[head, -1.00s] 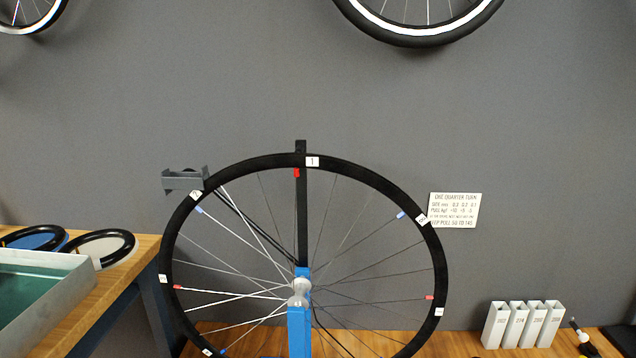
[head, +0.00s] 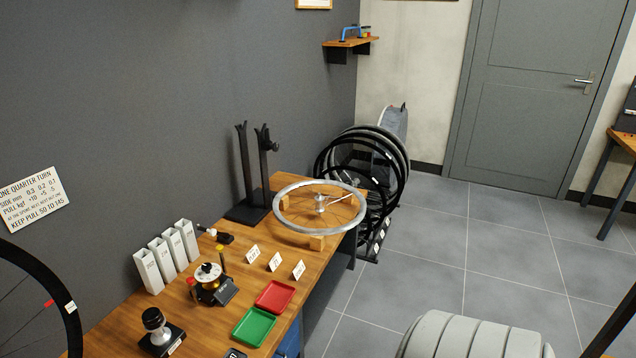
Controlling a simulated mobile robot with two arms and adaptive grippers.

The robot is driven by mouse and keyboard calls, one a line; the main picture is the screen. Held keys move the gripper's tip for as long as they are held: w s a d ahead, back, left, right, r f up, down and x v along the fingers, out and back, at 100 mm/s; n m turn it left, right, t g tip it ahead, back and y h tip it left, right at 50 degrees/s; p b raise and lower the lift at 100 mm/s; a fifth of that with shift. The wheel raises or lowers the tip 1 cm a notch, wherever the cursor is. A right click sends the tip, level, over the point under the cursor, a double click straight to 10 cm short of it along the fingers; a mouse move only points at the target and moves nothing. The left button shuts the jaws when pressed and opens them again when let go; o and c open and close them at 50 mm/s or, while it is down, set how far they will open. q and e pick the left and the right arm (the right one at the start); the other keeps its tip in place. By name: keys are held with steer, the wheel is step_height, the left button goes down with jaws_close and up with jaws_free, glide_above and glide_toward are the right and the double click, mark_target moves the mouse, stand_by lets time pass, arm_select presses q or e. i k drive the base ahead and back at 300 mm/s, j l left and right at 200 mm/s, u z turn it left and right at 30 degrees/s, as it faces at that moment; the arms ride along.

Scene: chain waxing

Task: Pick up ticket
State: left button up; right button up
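I cannot make out a thing that is clearly the ticket. Three small white folded cards stand on the wooden workbench in the head view: a left card (head: 252,254), a middle card (head: 275,262) and a right card (head: 298,270). Their print is too small to read for certain. Neither of my grippers is in view.
Tiled floor (head: 430,240) lies open to the right.

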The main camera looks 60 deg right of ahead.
mark_target(276, 260)
steer(key=z, duration=1.45)
steer(key=i+l+u, duration=0.15)
steer(key=u, duration=0.5)
steer(key=i+l+u, duration=0.1)
steer(key=l, duration=0.3)
steer(key=i+l+u, duration=0.15)
steer(key=l, duration=0.25)
steer(key=i+l+u, duration=0.1)
steer(key=l, duration=0.3)
steer(key=i+l+u, duration=0.15)
steer(key=l, duration=0.3)
steer(key=i+l+u, duration=0.1)
steer(key=l, duration=0.35)
steer(key=i, duration=0.05)
